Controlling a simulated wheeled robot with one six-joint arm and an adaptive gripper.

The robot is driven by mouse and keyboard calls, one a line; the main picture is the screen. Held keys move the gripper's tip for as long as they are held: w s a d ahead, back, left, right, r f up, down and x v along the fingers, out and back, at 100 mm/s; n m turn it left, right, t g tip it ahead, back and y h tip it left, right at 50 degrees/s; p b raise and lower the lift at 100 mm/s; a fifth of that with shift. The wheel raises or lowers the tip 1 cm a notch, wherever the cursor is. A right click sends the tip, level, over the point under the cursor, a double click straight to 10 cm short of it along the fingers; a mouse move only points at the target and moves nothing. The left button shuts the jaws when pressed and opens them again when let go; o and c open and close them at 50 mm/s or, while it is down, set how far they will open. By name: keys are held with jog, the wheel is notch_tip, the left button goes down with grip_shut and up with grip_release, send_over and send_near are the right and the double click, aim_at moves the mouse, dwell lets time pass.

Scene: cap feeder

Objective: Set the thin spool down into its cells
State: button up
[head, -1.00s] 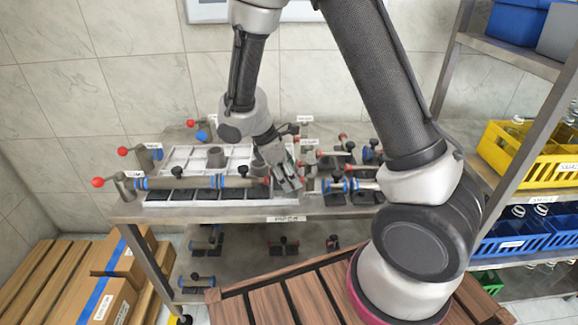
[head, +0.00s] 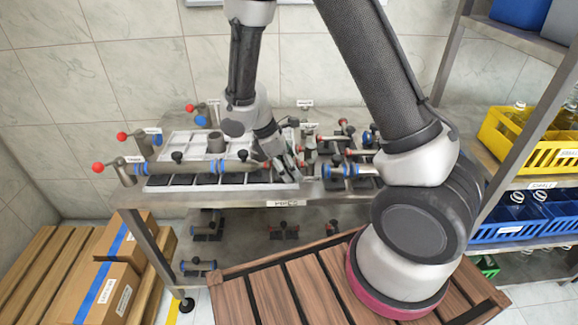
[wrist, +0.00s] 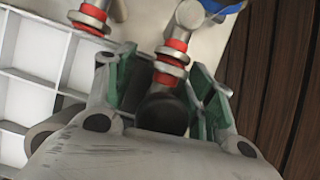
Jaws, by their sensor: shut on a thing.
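My gripper (head: 286,170) is at the right end of the white celled tray (head: 178,143) on the steel table, pointing down. In the wrist view my gripper (wrist: 165,75) has its green-padded fingers on either side of a dark round-ended piece (wrist: 160,108), and is shut on it. A grey metal part with red rings (wrist: 171,60) lines up just beyond this piece; whether they are joined is unclear. I cannot tell for certain that the held piece is the thin spool. Its underside and any contact with the cells are hidden.
A long grey pipe with blue rings (head: 190,167) lies across the tray's front. An upright grey cylinder (head: 216,143) stands in the tray. Red-ringed and blue-ringed fittings (head: 345,170) crowd the table to the right. A shelf with a yellow crate (head: 500,145) stands further right.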

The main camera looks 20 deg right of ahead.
aim_at(294, 157)
jog(key=shift+o, duration=0.2)
jog(key=shift+s+f, duration=0.2)
jog(key=shift+f, duration=0.2)
jog(key=shift+f, duration=0.1)
jog(key=shift+c, duration=1.2)
jog(key=o, duration=1.6)
jog(key=shift+w+f, duration=0.1)
jog(key=shift+f, duration=0.05)
jog(key=o, duration=0.4)
jog(key=shift+w, duration=0.1)
jog(key=shift+r, duration=0.2)
jog(key=shift+r, duration=3.75)
